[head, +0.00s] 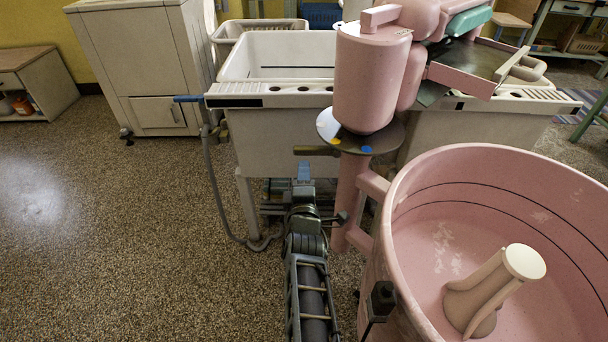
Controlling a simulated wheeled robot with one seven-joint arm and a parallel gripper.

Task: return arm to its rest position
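My dark arm reaches forward from the bottom middle of the head view, low over the floor and left of the pink wringer washer. Its far end, where my gripper (304,185) seems to be, is small and dark in front of the shaded space under the white sink. I cannot make out its fingers or whether they hold anything. The pink washer's tub (420,245) stands open at the right with a pale agitator (490,285) inside. Its pink wringer head (372,80) sits on a post just right of my arm, above a disc with coloured dots (340,130).
The white double sink (265,125) stands ahead, with a grey hose (218,190) hanging at its left. A cream cabinet-like appliance (140,60) and a low wooden cabinet (35,80) stand farther left. The speckled floor (120,230) on the left is clear.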

